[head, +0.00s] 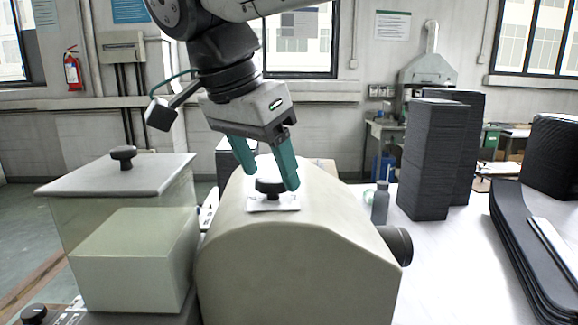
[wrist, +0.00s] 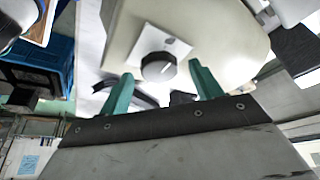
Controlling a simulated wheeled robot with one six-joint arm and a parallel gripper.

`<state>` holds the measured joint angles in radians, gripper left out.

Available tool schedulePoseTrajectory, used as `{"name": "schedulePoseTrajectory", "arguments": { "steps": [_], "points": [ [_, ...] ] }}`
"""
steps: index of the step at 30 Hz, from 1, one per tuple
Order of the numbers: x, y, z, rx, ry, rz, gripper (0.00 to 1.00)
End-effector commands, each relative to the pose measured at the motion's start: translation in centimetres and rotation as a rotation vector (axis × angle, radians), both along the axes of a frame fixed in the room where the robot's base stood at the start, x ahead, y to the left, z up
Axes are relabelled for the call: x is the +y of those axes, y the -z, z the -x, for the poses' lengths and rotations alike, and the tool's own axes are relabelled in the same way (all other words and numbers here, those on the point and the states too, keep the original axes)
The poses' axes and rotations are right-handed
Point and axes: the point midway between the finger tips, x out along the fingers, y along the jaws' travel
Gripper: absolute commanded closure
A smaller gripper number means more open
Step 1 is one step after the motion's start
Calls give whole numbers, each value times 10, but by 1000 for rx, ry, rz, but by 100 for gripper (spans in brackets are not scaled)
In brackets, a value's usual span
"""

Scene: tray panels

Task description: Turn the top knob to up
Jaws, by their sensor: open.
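The top knob (head: 268,187) is black and round and sits on a white plate (head: 285,204) on top of a cream, curved-topped housing (head: 300,240). My gripper (head: 271,180) points down over it with its teal fingers apart, one on each side of the knob. In the wrist view the knob (wrist: 157,68) lies between the open fingers (wrist: 160,69), with a gap on both sides. A pale line on the knob face points right and slightly up in that view. The plate (wrist: 150,45) carries a small dark mark; its lettering is too small to read.
A box with a flat lid (head: 80,180) and its own black knob (head: 123,155) stands at left. Another dark knob (head: 397,245) sticks out of the housing's right side. A grey bottle (head: 380,203) and black stacks (head: 432,160) stand on the white table (head: 440,270) at right.

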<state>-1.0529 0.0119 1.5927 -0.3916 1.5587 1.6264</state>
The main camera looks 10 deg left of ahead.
Motion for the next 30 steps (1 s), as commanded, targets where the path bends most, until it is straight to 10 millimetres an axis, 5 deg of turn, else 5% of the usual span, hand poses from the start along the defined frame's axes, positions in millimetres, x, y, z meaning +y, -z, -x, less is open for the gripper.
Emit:
{"name": "schedulePoseTrajectory", "arguments": {
  "steps": [12,24,27,30],
  "points": [
    [15,-58,21,1,-2,-1,36],
    [15,-66,23,1,-2,0,36],
    [5,-64,18,10,-7,3,36],
    [-29,-56,5,44,-36,14,36]
  ]
}}
